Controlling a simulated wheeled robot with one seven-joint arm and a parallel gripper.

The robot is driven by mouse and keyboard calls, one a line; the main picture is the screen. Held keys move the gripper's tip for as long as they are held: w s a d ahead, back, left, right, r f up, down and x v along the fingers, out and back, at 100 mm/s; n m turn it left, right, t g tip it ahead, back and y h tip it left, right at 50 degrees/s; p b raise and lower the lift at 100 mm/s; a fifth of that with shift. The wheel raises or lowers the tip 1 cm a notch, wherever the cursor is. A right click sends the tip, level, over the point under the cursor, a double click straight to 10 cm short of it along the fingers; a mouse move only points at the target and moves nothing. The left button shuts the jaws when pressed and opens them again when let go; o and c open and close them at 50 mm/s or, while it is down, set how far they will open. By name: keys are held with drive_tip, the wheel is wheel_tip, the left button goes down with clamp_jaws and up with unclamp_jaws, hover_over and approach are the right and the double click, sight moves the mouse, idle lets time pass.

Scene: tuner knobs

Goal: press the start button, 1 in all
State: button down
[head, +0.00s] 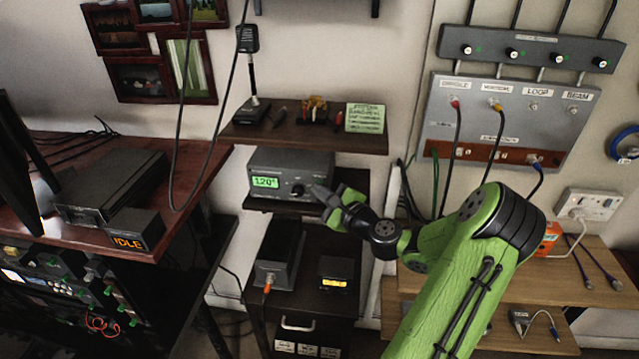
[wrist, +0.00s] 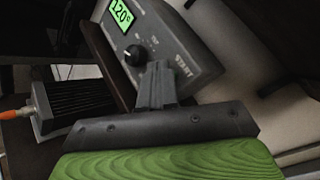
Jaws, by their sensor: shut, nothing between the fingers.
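The tuner (head: 290,160) is a grey box on the middle shelf, with a lit green display (head: 265,182) reading about 120. In the wrist view its front panel (wrist: 185,45) shows a black knob (wrist: 134,55) and the printed word START (wrist: 183,72). I cannot make out the start button itself; my fingers may hide it. My gripper (head: 318,192) is shut and empty, in front of the tuner's right side. In the wrist view its fingertips (wrist: 157,66) lie between the knob and the START label. I cannot tell whether they touch the panel.
A shelf (head: 250,133) with small items sits above the tuner. Below stand a black box with an orange plug (head: 275,262) and a small box with a yellow display (head: 337,275). A cabled patch panel (head: 490,120) hangs right. A box reading IDLE (head: 128,240) stands on the left desk.

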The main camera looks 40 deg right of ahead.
drive_tip(key=shift+w+d, duration=0.15)
drive_tip(key=shift+d, duration=0.05)
drive_tip(key=shift+a, duration=0.1)
idle(0.4)
drive_tip(key=shift+s+a, duration=0.5)
drive_tip(key=shift+a, duration=0.05)
drive_tip(key=s+a+b, duration=0.1)
drive_tip(key=a, duration=0.1)
drive_tip(key=s+a+b, duration=0.1)
drive_tip(key=s+a, duration=0.1)
idle(0.3)
idle(0.7)
